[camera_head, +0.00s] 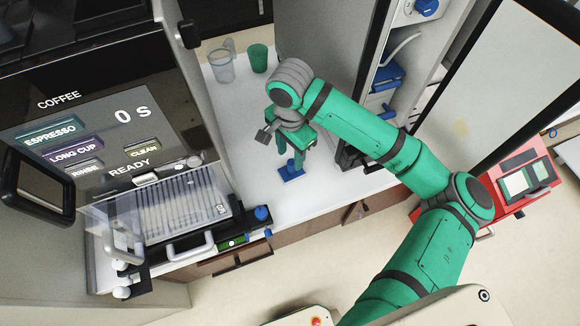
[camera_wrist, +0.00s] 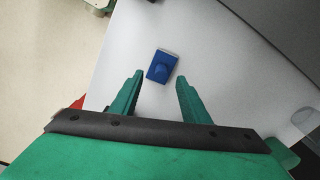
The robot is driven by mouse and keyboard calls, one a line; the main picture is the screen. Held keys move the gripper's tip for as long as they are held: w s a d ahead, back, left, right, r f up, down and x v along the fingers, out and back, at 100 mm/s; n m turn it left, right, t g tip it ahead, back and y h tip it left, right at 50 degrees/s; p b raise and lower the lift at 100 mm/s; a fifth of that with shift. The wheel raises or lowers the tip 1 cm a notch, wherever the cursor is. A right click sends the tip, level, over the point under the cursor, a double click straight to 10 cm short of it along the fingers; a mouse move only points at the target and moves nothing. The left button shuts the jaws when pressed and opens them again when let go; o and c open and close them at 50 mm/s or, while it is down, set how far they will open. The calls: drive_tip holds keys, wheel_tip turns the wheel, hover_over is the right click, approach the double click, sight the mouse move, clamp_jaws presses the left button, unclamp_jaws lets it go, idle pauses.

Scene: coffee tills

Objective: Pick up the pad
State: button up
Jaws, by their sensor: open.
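I cannot tell the exact height left between the fingertips and the pad.
The coffee machine (camera_head: 150,205) stands on the left. A clear jug (camera_head: 222,66) and a green cup (camera_head: 259,58) stand at the back of the counter. A grey cabinet with blue-handled parts (camera_head: 385,75) is on the right. The white counter (camera_head: 330,195) around the pad is clear.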

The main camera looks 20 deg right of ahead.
sight(291, 162)
drive_tip(key=shift+w+d+f, duration=0.1)
drive_tip(key=shift+f, duration=1.1)
drive_tip(key=shift+w+d+f, duration=0.1)
drive_tip(key=shift+w+f, duration=0.05)
drive_tip(key=shift+f, duration=1.05)
drive_tip(key=shift+w+d+f, duration=0.1)
drive_tip(key=shift+f, duration=1.1)
clamp_jaws()
